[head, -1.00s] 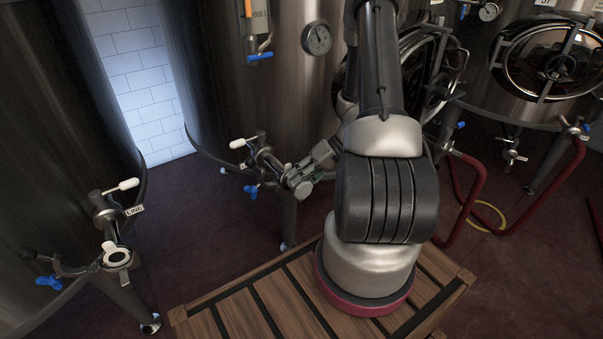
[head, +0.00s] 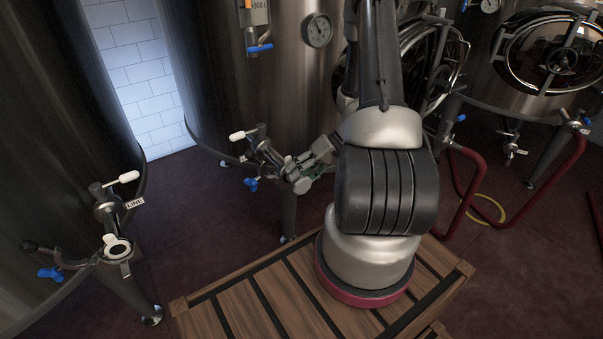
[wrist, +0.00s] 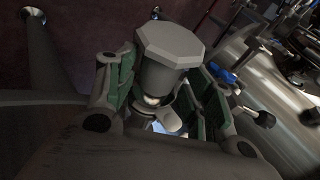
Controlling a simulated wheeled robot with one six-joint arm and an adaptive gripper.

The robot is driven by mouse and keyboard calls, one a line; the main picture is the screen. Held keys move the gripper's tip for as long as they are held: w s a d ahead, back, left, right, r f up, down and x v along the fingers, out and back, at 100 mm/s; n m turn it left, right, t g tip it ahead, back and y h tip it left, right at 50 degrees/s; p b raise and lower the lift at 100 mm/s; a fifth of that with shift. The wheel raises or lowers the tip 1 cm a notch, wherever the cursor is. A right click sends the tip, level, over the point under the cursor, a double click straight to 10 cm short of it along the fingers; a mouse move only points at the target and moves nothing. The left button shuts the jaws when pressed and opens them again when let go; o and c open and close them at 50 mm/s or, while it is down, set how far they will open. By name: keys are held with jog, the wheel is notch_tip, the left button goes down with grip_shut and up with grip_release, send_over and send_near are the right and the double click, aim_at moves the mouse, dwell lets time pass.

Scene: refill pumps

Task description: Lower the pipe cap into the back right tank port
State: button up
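The pipe cap (wrist: 172,45), grey with an eight-sided head and a round body, is between the green-padded fingers of my gripper (wrist: 162,92) in the wrist view. The pads lie close against both sides of its body, and my gripper looks shut on it. A small pale round fitting shows just under the cap; whether the cap touches it or is inside it I cannot tell. In the head view my gripper (head: 312,172) is at the valve fitting (head: 262,152) of the back tank (head: 240,95). The tank port there is hidden behind the gripper, and the cap is not clear.
The left tank (head: 60,130) has a similar valve with a white handle and an open white-rimmed port (head: 117,248). A slatted wooden platform (head: 215,312) lies below my arm. Red hoses (head: 470,205) lie on the right. The dark floor between the tanks is clear.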

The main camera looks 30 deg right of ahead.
jog(key=shift+w+d, duration=0.1)
jog(key=v, duration=1.2)
dwell(0.4)
jog(key=s+a+r+m+g+h, duration=0.25)
jog(key=s+r+m+g, duration=0.3)
jog(key=s+r, duration=0.35)
jog(key=s+a+r+n+t+h, duration=0.2)
jog(key=a+r+n+t+h, duration=0.1)
jog(key=r, duration=0.6)
jog(key=s+a+r+n+t+h, duration=0.2)
jog(key=a+r, duration=0.4)
jog(key=r, duration=0.3)
jog(key=shift+a+n+t+h, duration=0.2)
jog(key=shift+n+t+h, duration=0.25)
jog(key=shift+n+t, duration=0.25)
